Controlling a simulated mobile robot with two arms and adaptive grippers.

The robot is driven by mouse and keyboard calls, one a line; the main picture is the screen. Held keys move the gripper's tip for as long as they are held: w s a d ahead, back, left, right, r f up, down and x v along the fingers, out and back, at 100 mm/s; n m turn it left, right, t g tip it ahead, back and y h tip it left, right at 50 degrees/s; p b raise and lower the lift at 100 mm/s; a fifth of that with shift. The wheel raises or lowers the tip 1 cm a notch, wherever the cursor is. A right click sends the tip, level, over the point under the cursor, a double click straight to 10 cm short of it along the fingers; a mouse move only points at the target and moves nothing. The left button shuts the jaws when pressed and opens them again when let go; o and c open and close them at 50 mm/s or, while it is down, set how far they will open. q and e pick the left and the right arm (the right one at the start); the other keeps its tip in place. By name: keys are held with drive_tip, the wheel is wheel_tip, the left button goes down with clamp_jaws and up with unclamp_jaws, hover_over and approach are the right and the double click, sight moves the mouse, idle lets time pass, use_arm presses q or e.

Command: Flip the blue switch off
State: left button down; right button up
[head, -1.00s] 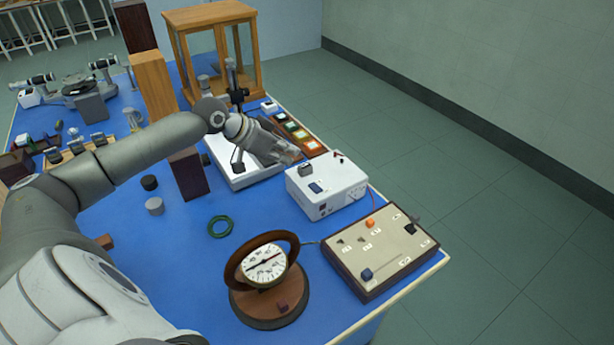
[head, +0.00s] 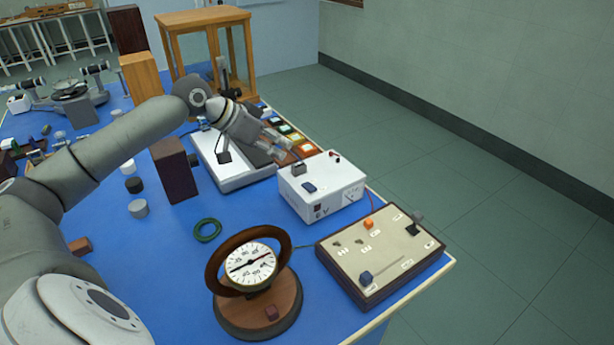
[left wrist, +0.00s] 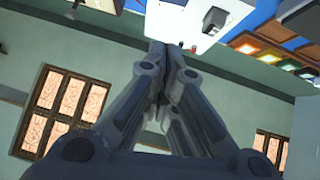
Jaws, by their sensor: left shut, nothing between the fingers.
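A small dark-blue switch (head: 309,187) sits on the top of the white box (head: 330,196), near its front left edge. Its lever position is too small to read. My left gripper (head: 286,147) is shut and empty, just behind the box and beyond the switch, apart from it. In the left wrist view my shut fingers (left wrist: 171,50) point toward the white box (left wrist: 183,22). My right gripper is not in view.
A beige control board (head: 400,240) with a blue knob (head: 366,277) and an orange knob (head: 369,223) lies right of the box. A round dial instrument (head: 252,263) stands in front. Coloured tiles (head: 297,137) lie behind the box. A dark block (head: 176,170) stands left.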

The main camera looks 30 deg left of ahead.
use_arm(q)
drive_tip(key=shift+w, duration=0.1)
drive_tip(key=p, duration=0.3)
hover_over(308, 188)
wheel_tip(308, 188, down, 7)
drive_tip(key=shift+w+a+f, duration=0.1)
drive_tip(key=shift+w+f, duration=0.05)
wheel_tip(308, 188, down, 2)
drive_tip(key=shift+f, duration=0.2)
drive_tip(key=shift+s+f, duration=0.2)
drive_tip(key=shift+f, duration=0.5)
